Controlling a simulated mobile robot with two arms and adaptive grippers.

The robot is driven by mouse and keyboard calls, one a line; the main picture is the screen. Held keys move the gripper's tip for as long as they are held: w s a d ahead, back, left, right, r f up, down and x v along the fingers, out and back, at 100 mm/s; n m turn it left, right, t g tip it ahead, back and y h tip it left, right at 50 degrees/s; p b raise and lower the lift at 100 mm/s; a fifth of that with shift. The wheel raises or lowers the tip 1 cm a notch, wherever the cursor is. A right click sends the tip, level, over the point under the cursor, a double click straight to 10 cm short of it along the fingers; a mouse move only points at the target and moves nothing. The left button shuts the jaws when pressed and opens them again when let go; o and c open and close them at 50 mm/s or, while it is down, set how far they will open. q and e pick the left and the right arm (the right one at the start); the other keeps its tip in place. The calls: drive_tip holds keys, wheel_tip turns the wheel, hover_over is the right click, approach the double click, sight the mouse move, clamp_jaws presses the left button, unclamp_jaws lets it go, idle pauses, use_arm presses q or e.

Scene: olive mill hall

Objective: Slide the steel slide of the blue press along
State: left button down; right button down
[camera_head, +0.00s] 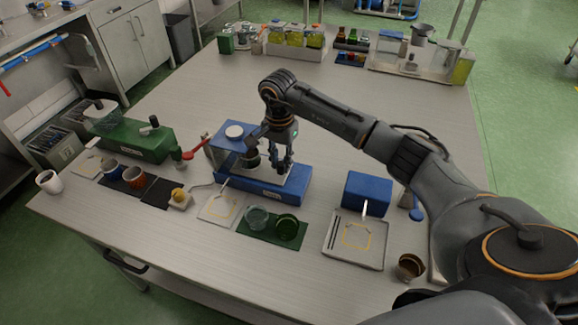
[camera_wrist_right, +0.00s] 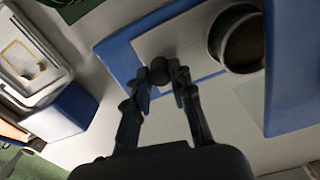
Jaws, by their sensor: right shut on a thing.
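The blue press (camera_head: 296,193) stands in the middle of the table, with a white round top piece and a dark cup under its head. Its pale steel slide (camera_wrist_right: 180,40) shows in the right wrist view as a flat plate on the blue base, carrying the dark round cup (camera_wrist_right: 238,42). A small dark knob (camera_wrist_right: 159,66) sits at the slide's near end. My right gripper (camera_head: 281,166) reaches down over the press. In the right wrist view its fingers (camera_wrist_right: 162,80) are shut on the knob, one on each side. My left gripper is not in view.
A green machine (camera_head: 130,140) with a red-handled tool beside it stands at left. A blue box (camera_head: 367,190) and a pale tray (camera_head: 338,260) are at right. A green mat (camera_head: 258,240) with two glasses lies in front.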

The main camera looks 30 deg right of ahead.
drive_tip(key=shift+s+d, duration=0.1)
drive_tip(key=c, duration=1.1)
unclamp_jaws()
drive_tip(key=shift+c, duration=0.2)
wheel_tip(320, 180, up, 12)
